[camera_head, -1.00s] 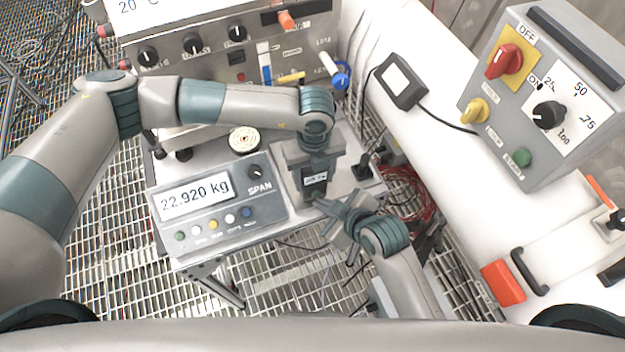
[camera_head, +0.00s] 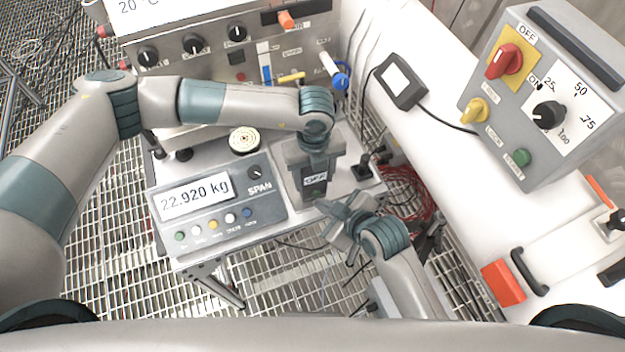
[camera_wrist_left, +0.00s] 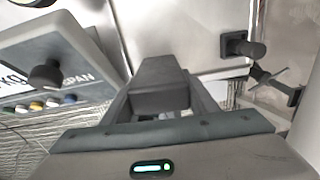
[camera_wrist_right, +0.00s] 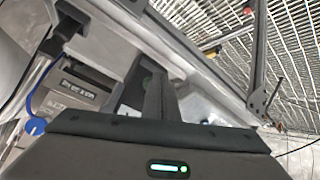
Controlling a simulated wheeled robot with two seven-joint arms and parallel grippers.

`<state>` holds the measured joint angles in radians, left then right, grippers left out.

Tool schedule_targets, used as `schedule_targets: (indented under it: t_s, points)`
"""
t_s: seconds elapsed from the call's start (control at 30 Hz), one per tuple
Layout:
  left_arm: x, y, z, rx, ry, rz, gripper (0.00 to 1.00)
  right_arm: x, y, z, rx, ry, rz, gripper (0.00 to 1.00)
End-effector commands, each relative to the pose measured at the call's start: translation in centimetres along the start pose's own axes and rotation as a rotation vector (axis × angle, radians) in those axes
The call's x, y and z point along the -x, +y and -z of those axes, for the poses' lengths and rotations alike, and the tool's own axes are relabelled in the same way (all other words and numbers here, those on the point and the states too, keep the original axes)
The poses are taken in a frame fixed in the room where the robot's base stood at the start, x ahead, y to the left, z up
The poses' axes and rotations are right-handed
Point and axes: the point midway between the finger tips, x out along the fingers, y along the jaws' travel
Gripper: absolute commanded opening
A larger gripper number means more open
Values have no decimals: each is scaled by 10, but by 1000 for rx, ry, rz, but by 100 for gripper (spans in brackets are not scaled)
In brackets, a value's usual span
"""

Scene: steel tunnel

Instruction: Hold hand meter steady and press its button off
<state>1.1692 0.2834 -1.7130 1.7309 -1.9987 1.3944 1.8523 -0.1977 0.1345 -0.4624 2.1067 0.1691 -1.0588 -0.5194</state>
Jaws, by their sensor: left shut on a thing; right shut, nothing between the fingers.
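The hand meter (camera_head: 315,181) is a dark, boxy device with a light display that reads OFF. A dark green button shows below the display, close to my right fingertips. My left gripper (camera_head: 314,158) comes down from above and is shut on the hand meter. In the left wrist view the meter (camera_wrist_left: 160,84) is a dark block between the fingers. My right gripper (camera_head: 328,208) is shut and empty, at the meter's lower right; I cannot tell whether it touches the meter. In the right wrist view the right fingers (camera_wrist_right: 150,92) partly hide the meter.
A scale indicator (camera_head: 205,205) reading 22.920 kg stands left of the meter on the steel table. A knobbed panel (camera_head: 215,55) is behind. A grey switch box (camera_head: 540,100) and a small black-framed device (camera_head: 400,80) are on the white surface at right.

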Motion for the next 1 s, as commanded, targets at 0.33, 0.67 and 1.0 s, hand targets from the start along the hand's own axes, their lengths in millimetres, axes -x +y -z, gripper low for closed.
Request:
schedule_targets:
  t_s: [0.33, 0.67, 1.0]
  points:
    - [0, 0, 0, 0, 0, 0, 26, 1, 0, -1, 0, 0, 0, 0]
    - [0, 0, 0, 0, 0, 0, 26, 16, -11, -13, 1, -2, 0, 0]
    - [0, 0, 0, 0, -1, 0, 26, 35, -26, -26, 0, -1, 0, 0]
